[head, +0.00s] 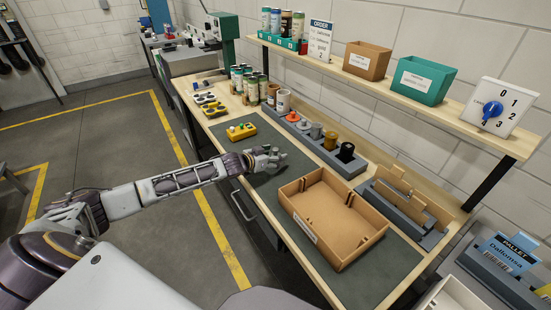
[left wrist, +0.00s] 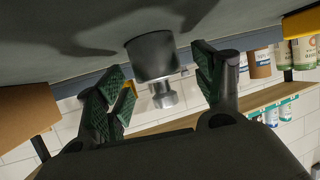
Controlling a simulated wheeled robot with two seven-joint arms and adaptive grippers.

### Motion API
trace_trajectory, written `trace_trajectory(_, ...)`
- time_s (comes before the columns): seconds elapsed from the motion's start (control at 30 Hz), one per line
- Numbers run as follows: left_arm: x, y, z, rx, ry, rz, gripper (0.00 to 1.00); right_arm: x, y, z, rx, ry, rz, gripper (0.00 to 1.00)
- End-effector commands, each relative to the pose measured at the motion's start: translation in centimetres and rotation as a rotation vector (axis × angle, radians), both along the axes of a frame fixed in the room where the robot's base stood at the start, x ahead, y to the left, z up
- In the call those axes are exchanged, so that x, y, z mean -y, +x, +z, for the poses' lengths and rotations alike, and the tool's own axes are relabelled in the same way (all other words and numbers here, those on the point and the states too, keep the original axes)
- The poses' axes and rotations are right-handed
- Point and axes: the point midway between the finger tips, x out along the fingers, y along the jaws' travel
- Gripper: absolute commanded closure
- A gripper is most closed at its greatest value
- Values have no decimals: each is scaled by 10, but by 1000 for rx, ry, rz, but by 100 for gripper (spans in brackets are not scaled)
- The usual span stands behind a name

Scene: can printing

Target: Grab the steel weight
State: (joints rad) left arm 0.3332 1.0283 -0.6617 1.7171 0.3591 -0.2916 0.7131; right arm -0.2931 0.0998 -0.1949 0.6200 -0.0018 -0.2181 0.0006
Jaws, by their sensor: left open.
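The steel weight (left wrist: 152,58) is a grey metal cylinder with a narrower neck and knob. In the left wrist view, which looks upside down, it stands on the dark mat (left wrist: 60,40) between the spread fingers of my left gripper (left wrist: 160,77). The green finger pads show gaps on both sides of it. In the head view my left gripper (head: 266,158) is low over the mat, and the weight is hard to tell apart from the fingers. My right gripper is not in view.
A brown open tray (head: 333,218) lies right of my gripper. Behind is a grey rack (head: 295,131) with several coloured pieces. A yellow block (head: 241,131) lies to the left. A shelf (head: 430,102) with bins runs along the wall.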

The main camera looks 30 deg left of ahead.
Motion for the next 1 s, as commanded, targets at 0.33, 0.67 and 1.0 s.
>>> trace_trajectory(0.33,4,12,-5,0,0,0,32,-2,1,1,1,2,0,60)
trace_trajectory(0.67,4,12,-5,0,0,0,32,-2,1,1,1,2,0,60)
trace_trajectory(1.0,4,12,-5,0,0,0,59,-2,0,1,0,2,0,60)
